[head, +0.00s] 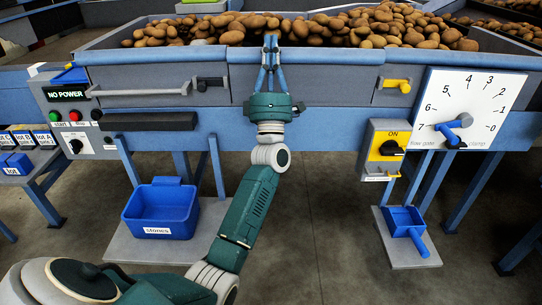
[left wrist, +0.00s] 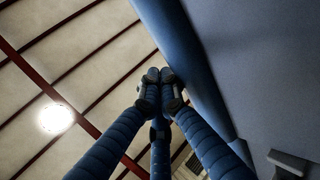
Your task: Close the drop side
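A grey front panel (head: 330,90) with a blue top rail (head: 335,57) runs along the front of the potato bin; I take it to be the drop side. It looks upright, but I cannot tell whether it is latched. A grey bar handle (head: 145,92) is on the front at left. My left gripper (head: 270,43) points up in front of the panel, its tips at the height of the top rail. In the left wrist view, its fingers (left wrist: 159,76) are together with nothing seen between them, close to a blue edge (left wrist: 185,55). Contact is unclear. My right gripper is out of view.
Potatoes (head: 300,28) fill the bin behind the rail. A black latch (head: 210,83) and a yellow latch (head: 396,85) flank the panel. A white dial board (head: 470,108) and yellow switch (head: 388,147) are at right. A blue stones tub (head: 160,212) stands below at left.

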